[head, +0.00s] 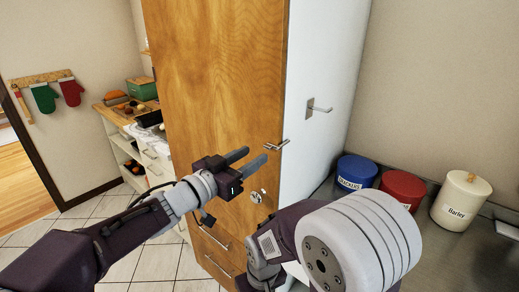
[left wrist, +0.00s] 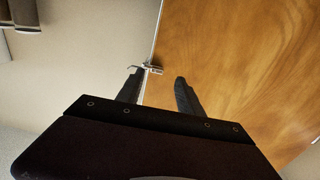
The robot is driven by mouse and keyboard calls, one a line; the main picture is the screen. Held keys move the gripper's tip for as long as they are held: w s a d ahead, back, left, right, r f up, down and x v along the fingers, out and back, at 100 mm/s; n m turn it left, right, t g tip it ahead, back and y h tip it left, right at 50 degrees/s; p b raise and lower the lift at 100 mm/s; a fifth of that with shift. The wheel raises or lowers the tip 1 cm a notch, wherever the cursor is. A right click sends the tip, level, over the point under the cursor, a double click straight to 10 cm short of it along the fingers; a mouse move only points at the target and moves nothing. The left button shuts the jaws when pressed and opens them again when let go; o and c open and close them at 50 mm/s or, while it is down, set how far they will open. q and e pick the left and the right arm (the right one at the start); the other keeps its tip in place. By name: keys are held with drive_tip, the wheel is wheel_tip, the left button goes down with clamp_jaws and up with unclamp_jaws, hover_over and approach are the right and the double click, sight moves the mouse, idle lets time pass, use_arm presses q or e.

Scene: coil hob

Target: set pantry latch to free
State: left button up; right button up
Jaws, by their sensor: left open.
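The pantry (head: 225,70) is a tall wood-fronted cabinet with a white side; its wooden front also fills the right of the left wrist view (left wrist: 240,60). A metal lever handle (head: 276,145) sits at the front's right edge. It shows in the left wrist view (left wrist: 151,68) just beyond the fingertips. A small round metal fitting (head: 256,197) is lower on the front; which part is the latch, and its setting, I cannot tell. My left gripper (head: 256,155) is open and empty, close to the lever, with no clear contact. My right gripper is not in view.
A metal hook-like fitting (head: 318,107) sticks out from the pantry's white side. Blue (head: 357,172), red (head: 403,188) and cream (head: 461,200) canisters stand on the right counter. My right arm covers the lower middle. Tiled floor (head: 140,262) is open at left.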

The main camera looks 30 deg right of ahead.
sight(266, 148)
use_arm(q)
drive_tip(key=x, duration=0.4)
drive_tip(key=shift+s+d+r+p, duration=0.1)
drive_tip(key=shift+s+d+p, duration=0.15)
drive_tip(key=shift+p, duration=0.05)
drive_tip(key=shift+w, duration=0.15)
clamp_jaws()
